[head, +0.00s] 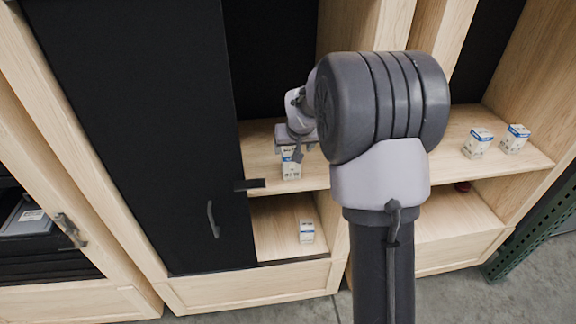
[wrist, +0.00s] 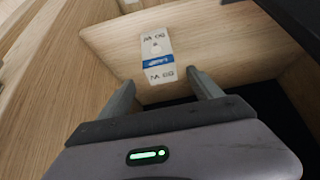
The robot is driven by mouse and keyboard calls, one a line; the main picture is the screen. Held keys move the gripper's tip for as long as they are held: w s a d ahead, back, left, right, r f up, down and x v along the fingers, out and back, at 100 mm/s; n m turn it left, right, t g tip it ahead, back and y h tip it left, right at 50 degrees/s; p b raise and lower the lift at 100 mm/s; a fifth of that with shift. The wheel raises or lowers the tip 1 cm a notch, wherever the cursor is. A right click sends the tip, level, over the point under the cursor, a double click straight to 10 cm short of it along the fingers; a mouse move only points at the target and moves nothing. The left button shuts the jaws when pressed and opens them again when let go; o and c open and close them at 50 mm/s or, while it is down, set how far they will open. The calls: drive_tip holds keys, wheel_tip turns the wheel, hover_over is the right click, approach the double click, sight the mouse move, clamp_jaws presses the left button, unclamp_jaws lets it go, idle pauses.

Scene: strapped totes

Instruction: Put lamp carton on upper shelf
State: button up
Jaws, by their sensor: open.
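A small white lamp carton with a blue band and a bulb picture (wrist: 157,58) stands on the pale wooden upper shelf in the wrist view. In the head view the carton (head: 291,168) is on the upper shelf, just right of the black door, its top partly hidden by my gripper (head: 298,150). My gripper (wrist: 164,86) is open, and the carton shows beyond the gap between its fingertips, apparently clear of both. A similar small carton (head: 306,231) stands on the lower shelf below.
The upper shelf (head: 320,176) continues right, behind my arm, to two more white-and-blue cartons (head: 478,143) (head: 515,139). A black door (head: 150,130) with a handle closes the left side. A dark red object (head: 463,187) sits under the shelf at right.

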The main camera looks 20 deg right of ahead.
drive_tip(key=s+a+r+y, duration=0.1)
drive_tip(key=s+a+r, duration=0.65)
drive_tip(key=s, duration=0.35)
drive_tip(key=s+a+r+y, duration=0.1)
drive_tip(key=s+a+r, duration=0.6)
drive_tip(key=s, duration=0.4)
drive_tip(key=s+a+f+y, duration=0.1)
drive_tip(key=s+a+f, duration=0.1)
drive_tip(key=s, duration=0.4)
drive_tip(key=s+a+f+m, duration=0.1)
drive_tip(key=s+a, duration=0.3)
drive_tip(key=s, duration=0.3)
drive_tip(key=shift+a+f+g+y, duration=0.2)
drive_tip(key=shift+f+g+y, duration=0.1)
drive_tip(key=shift+f+y, duration=0.1)
